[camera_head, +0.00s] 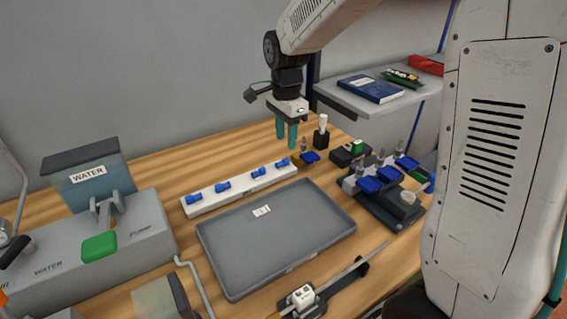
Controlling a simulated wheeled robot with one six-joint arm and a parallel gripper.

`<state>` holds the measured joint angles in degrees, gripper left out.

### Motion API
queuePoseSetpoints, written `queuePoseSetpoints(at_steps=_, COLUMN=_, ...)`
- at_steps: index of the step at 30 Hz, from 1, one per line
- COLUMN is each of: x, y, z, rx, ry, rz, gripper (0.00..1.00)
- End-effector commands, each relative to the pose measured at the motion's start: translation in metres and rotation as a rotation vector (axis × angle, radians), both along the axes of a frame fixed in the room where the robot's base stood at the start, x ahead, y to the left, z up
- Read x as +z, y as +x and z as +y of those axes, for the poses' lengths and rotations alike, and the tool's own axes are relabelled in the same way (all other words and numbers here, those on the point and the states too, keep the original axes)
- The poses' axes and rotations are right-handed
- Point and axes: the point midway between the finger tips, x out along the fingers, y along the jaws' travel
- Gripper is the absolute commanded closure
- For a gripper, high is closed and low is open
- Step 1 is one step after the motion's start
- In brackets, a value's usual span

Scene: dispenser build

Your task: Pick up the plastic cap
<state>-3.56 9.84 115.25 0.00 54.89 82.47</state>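My gripper (286,140) hangs pointing down above the back of the table. Its two teal fingers are apart with nothing seen between them, so it is open. No part is clearly marked as the plastic cap. Small candidates are a white upright piece (323,121) in a black block just right of the fingers, a green piece (357,147) on another black block, and a pale round piece (408,198) on the dark fixture at right. Which one is the cap I cannot tell.
A white rack (207,205) with several blue fittings lies below the gripper. A grey empty tray (275,240) fills the middle. A dark fixture (385,210) with blue clamps stands right. A WATER tank (93,183) stands left. A rod fixture (303,298) lies in front.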

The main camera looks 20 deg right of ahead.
Motion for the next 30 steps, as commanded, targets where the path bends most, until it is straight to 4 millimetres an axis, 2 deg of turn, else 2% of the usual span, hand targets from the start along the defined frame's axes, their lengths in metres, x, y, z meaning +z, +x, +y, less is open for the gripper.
queuePoseSetpoints(at_steps=12, x=-0.055, y=-0.003, z=-0.004, rx=0.002, ry=0.000, rz=0.002, gripper=0.62)
queuePoseSetpoints(at_steps=21, x=-0.061, y=-0.003, z=-0.004, rx=0.002, ry=0.000, rz=0.000, gripper=0.62)
queuePoseSetpoints(at_steps=22, x=-0.061, y=-0.003, z=-0.004, rx=0.002, ry=0.000, rz=0.000, gripper=0.65)
queuePoseSetpoints(at_steps=26, x=-0.061, y=-0.003, z=-0.004, rx=0.003, ry=0.000, rz=0.000, gripper=1.00)
queuePoseSetpoints(at_steps=30, x=-0.061, y=-0.003, z=-0.004, rx=0.003, ry=0.000, rz=0.000, gripper=1.00)
